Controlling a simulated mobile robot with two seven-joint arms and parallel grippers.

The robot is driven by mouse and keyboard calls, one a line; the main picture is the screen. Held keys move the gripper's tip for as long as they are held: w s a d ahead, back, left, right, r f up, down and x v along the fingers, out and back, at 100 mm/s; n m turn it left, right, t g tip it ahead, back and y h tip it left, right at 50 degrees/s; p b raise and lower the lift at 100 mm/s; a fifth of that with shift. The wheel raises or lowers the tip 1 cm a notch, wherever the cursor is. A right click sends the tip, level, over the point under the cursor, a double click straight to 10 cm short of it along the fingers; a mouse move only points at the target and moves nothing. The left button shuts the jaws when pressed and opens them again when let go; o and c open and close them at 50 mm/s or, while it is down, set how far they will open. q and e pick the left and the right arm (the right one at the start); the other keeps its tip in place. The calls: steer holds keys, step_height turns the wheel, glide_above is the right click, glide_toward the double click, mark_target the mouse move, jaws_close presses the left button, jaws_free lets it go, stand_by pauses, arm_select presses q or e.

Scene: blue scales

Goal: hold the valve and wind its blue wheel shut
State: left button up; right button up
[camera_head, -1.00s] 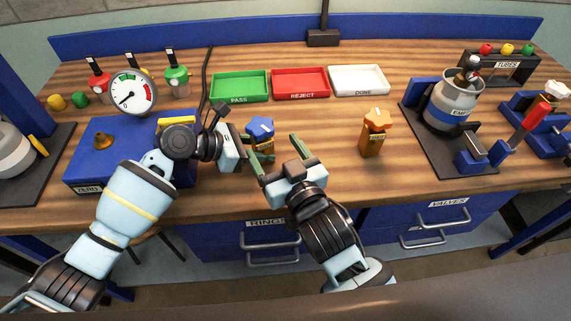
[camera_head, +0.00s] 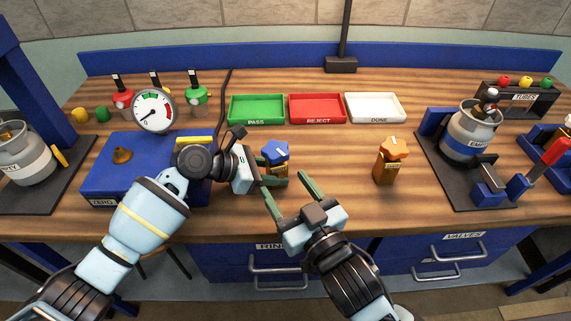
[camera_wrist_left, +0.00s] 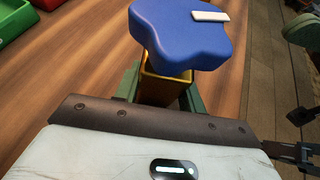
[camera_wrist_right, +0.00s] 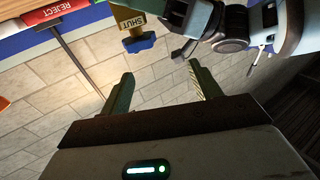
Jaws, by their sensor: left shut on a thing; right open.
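The valve has a blue lobed wheel (camera_head: 276,150) with a white mark, on a yellow-brown body (camera_wrist_left: 162,88). My left gripper (camera_head: 276,180) is shut on the valve's body, below the wheel; in the left wrist view the blue wheel (camera_wrist_left: 185,32) hides part of the body. My right gripper (camera_head: 290,186) is open and empty, just in front of and to the right of the valve, apart from the wheel. In the right wrist view the blue wheel (camera_wrist_right: 140,43) and a yellow SHUT label (camera_wrist_right: 132,22) show beyond its fingers.
An orange-wheeled valve (camera_head: 391,160) stands to the right. Green PASS (camera_head: 257,121), red REJECT (camera_head: 318,121) and white DONE (camera_head: 376,120) trays lie behind. A blue box with a gauge (camera_head: 154,111) is left, beneath my left arm. A tank (camera_head: 470,131) stands far right.

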steer(key=a+n+g+y, duration=0.2)
steer(key=n+y, duration=0.1)
steer(key=y, duration=0.1)
steer(key=n+g+y, duration=0.2)
steer(key=n+g, duration=0.1)
steer(key=g, duration=0.2)
glide_toward(288, 157)
steer(key=x, duration=1.3)
steer(key=shift+d, duration=0.1)
steer(key=c, duration=0.7)
steer(key=shift+m, duration=0.3)
